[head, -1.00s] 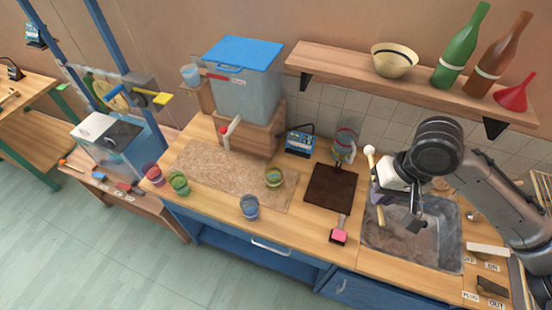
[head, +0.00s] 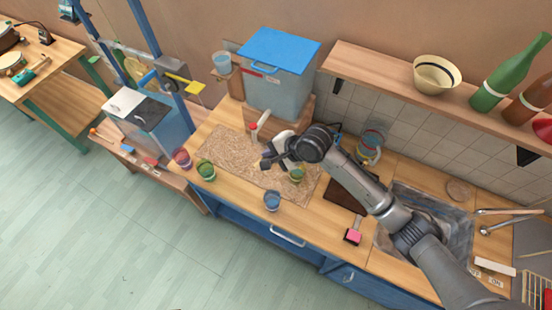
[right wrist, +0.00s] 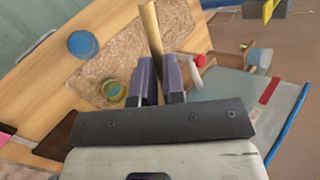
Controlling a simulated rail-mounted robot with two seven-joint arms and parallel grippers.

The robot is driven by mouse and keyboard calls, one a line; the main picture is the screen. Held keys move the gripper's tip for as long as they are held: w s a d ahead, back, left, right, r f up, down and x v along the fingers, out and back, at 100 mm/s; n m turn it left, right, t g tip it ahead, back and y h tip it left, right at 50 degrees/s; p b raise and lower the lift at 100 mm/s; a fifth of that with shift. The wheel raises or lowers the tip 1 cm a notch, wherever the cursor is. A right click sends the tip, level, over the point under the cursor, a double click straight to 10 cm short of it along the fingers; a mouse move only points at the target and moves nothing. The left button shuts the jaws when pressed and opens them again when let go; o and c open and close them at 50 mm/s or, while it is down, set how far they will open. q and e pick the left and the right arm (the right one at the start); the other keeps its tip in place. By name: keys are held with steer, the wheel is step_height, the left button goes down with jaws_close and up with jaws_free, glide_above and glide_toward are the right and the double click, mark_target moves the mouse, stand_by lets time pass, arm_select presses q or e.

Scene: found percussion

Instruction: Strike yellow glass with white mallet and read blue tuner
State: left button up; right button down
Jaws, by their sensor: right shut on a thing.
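In the right wrist view the glass (right wrist: 113,91) stands left of the fingers. My right gripper is shut on the white mallet, whose wooden handle (right wrist: 150,28) runs up out of the right wrist view; its head is not clearly visible. The gripper is above the mat, apart from the glass. The blue tuner (head: 337,128) is mostly hidden behind my arm, its screen unreadable. My left gripper is not in view.
A blue glass (head: 272,201), a green glass (head: 206,170) and a pink glass (head: 182,158) stand nearby. A lidded water tank (head: 280,87) with a red-handled tap is behind the gripper. The sink (head: 455,215) lies right; a shelf (head: 395,80) hangs above.

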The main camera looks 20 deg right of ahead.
arm_select(q)
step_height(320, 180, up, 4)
steer(key=p, duration=0.3)
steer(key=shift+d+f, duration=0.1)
arm_select(e)
step_height(320, 180, down, 6)
steer(key=s+d+m+t+h, duration=0.1)
steer(key=s+m+t, duration=0.1)
steer(key=m+t, duration=0.3)
steer(key=shift+d+r, duration=0.25)
arm_select(q)
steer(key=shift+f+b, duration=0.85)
steer(key=shift+b, duration=0.05)
arm_select(e)
steer(key=shift+s+f, duration=0.1)
steer(key=shift+f, duration=2.4)
